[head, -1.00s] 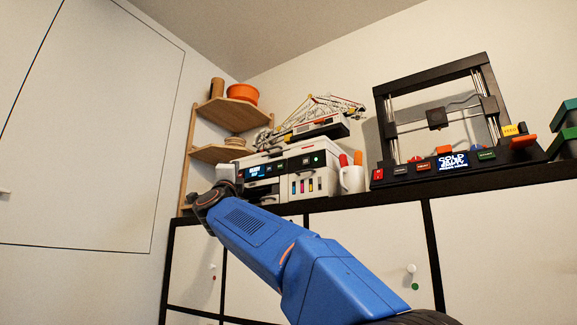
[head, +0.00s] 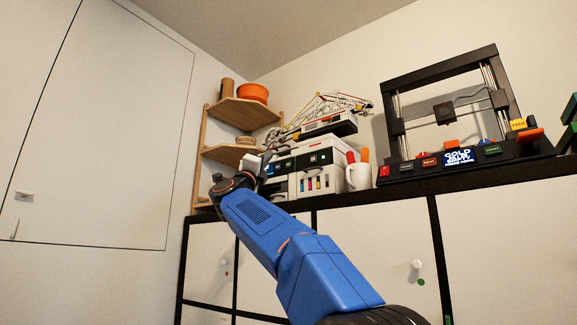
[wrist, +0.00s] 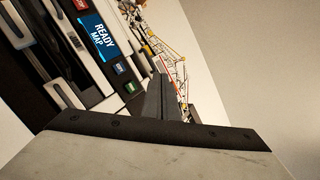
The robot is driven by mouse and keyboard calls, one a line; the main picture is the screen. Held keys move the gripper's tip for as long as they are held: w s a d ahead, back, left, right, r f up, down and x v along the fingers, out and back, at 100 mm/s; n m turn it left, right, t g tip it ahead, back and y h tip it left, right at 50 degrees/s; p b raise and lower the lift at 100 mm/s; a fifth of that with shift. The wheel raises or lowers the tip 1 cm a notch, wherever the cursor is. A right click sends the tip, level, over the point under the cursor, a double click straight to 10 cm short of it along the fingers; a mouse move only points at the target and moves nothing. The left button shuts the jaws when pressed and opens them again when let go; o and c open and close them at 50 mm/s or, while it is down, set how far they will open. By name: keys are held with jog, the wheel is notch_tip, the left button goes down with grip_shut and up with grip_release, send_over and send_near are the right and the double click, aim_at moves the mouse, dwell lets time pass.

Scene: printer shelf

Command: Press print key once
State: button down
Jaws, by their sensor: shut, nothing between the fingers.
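The white and black office printer (head: 338,160) stands on the cabinet top, left of the mug. Its lit blue screen (wrist: 97,36) reads READY MAP in the wrist view. Beside the screen are a dark bluish key (wrist: 118,69) and a green key (wrist: 131,87); their labels are too small to read. In the head view my wrist hides the printer's left end.
A 3D printer (head: 388,119) with its own keys and screen stands to the right. A white mug (head: 358,177) is between the printers. A crane model (head: 325,112) sits atop the office printer. A wooden corner shelf (head: 232,112) stands at left.

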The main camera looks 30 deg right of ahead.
jog(key=shift+w+d, duration=0.45)
jog(key=shift+d, duration=0.75)
jog(key=shift+w+d, duration=0.45)
jog(key=shift+d, duration=0.8)
jog(key=shift+w+d, duration=0.45)
jog(key=shift+d, duration=0.75)
jog(key=shift+d, duration=0.1)
jog(key=shift+w+d, duration=0.15)
jog(key=shift+d, duration=0.15)
jog(key=shift+w+d, duration=0.15)
jog(key=shift+d, duration=0.2)
jog(key=shift+a, duration=0.1)
jog(key=shift+s+a, duration=0.3)
jog(key=shift+a, duration=0.3)
jog(key=shift+a, duration=0.15)
jog(key=shift+s+a, duration=0.3)
jog(key=shift+a, duration=0.45)
jog(key=shift+s+a, duration=0.25)
jog(key=shift+a, duration=0.45)
jog(key=shift+s+a, duration=0.3)
jog(key=shift+a, duration=0.45)
